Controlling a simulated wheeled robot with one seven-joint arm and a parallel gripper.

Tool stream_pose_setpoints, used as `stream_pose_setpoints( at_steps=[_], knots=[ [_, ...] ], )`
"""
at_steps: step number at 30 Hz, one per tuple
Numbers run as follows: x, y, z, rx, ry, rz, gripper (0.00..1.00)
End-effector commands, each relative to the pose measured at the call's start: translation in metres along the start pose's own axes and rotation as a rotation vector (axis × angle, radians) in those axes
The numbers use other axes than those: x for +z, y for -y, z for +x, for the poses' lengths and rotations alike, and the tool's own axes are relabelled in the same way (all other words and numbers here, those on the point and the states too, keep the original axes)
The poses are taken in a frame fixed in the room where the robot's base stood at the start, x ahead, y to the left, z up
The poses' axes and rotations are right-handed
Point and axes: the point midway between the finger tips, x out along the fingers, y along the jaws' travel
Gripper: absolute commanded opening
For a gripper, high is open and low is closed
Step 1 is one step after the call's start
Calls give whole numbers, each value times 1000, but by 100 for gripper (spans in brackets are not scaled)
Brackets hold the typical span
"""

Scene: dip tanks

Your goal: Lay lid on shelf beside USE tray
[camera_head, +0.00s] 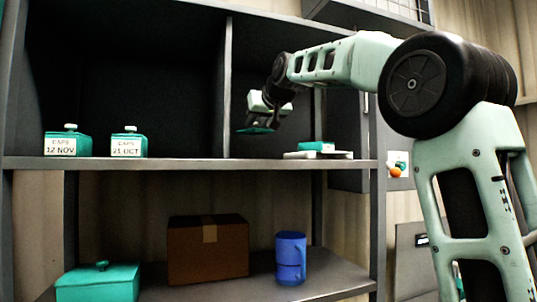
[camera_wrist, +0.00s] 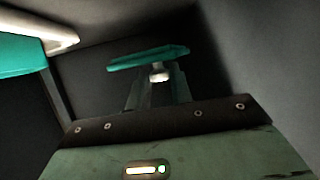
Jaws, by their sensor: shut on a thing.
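My gripper (camera_head: 262,118) is shut on a teal lid (camera_head: 255,131), inside the right bay of the upper shelf (camera_head: 200,163). In the wrist view the fingers (camera_wrist: 158,85) close on the lid's pale knob, and the lid's flat teal plate (camera_wrist: 150,57) lies beyond. In the head view the lid looks to be above the shelf board, left of a white tray (camera_head: 342,155). A teal box (camera_head: 316,147) sits on that tray. The tray's pale edge (camera_wrist: 62,41) and the teal box (camera_wrist: 18,55) also show at the wrist view's left. No USE label is readable.
Two lidded teal boxes, labelled CAPS 12 NOV (camera_head: 66,143) and CAPS 21 OCT (camera_head: 128,144), stand in the left bay. An upright divider (camera_head: 226,90) separates the bays. Below are a cardboard box (camera_head: 207,255), a blue jug (camera_head: 290,258) and another teal box (camera_head: 98,284).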

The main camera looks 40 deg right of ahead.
Motion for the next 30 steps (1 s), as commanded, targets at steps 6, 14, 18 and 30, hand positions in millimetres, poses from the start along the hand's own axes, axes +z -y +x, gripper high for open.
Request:
stream_pose_setpoints(
  at_steps=[6, 14, 18, 30],
  knots=[
    [27, 0, 11, 0, 0, 1, 0],
    [49, 0, 20, 0, 4, 0, 0],
    [64, 0, 26, 0, 2, 1, 0],
    [70, -1, 29, 1, -1, 1, 0]
  ],
)
